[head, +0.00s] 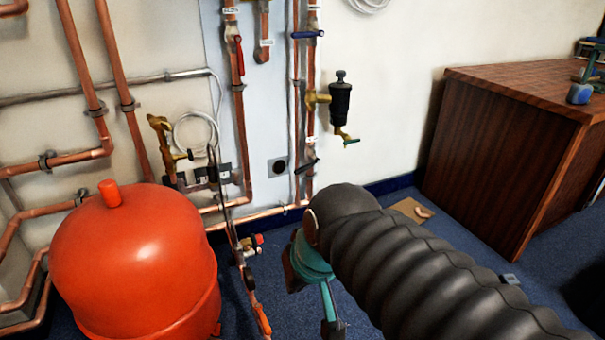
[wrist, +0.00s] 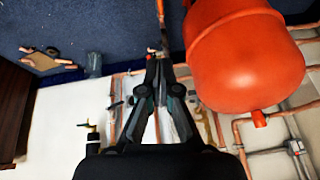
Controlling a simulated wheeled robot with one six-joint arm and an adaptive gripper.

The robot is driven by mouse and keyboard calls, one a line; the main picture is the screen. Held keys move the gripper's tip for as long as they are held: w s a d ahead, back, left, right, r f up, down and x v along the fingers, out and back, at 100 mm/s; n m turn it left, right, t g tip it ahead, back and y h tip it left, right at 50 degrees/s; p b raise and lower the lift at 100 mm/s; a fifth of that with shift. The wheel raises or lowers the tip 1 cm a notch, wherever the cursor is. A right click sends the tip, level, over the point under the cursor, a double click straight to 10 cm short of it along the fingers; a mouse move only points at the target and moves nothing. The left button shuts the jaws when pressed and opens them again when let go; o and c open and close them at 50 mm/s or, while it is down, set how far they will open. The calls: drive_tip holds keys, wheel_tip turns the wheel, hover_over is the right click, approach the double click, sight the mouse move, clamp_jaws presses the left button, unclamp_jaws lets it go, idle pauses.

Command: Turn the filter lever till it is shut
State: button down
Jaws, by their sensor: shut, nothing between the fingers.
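My gripper (wrist: 158,60) is shut and empty in the wrist view, its fingertips together over the pipework near the red tank. In the head view only my wrist and arm show clearly, low in front of the wall. Several levers show: a red one (head: 239,55) along a left pipe, a blue one (head: 307,34) lying level across a right pipe, and a black one (head: 304,165) slanting low on that pipe. A black canister (head: 340,101) hangs beside the pipe, with a small teal lever (head: 350,141) under it. The labels are too small to read, so I cannot tell which is the filter lever.
A large red tank (head: 135,262) stands at the left front. Copper pipes and a brass valve (head: 165,145) line the wall. An orange handle (head: 262,319) is low beside the tank. A wooden cabinet (head: 490,150) stands at right. Blue carpet lies between.

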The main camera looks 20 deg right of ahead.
sight(307, 167)
drive_tip(key=w+a+r+m+g+y+p, duration=0.1)
drive_tip(key=w+a+m+y, duration=0.25)
drive_tip(key=w, duration=0.55)
drive_tip(key=w+a+m+g+y+p, duration=0.1)
drive_tip(key=w+a+m+y, duration=0.2)
drive_tip(key=w, duration=0.5)
drive_tip(key=w+d+f+m+t+y+p, duration=0.1)
drive_tip(key=w+d+f+m+t+y, duration=0.2)
drive_tip(key=w, duration=0.7)
drive_tip(key=w+d+m+t+y+p, duration=0.1)
drive_tip(key=w+d+m+t+y, duration=0.15)
drive_tip(key=w+m, duration=0.45)
drive_tip(key=w+d+f+m+t+h+p, duration=0.1)
drive_tip(key=w+d+f+m+t+h, duration=0.2)
drive_tip(key=w+d+f+m+t, duration=0.7)
drive_tip(key=w+d+f+m+h+p, duration=0.1)
drive_tip(key=w+d+f+m+h, duration=0.2)
drive_tip(key=d+f, duration=0.6)
drive_tip(key=w+d+f+m+h+p, duration=0.1)
drive_tip(key=w+d+f+m+h, duration=0.15)
drive_tip(key=d+f+h, duration=0.6)
drive_tip(key=w+d+r+y, duration=0.1)
drive_tip(key=w+r+y, duration=0.1)
drive_tip(key=w+r, duration=0.5)
drive_tip(key=shift+w+y, duration=0.35)
drive_tip(key=shift+w, duration=1)
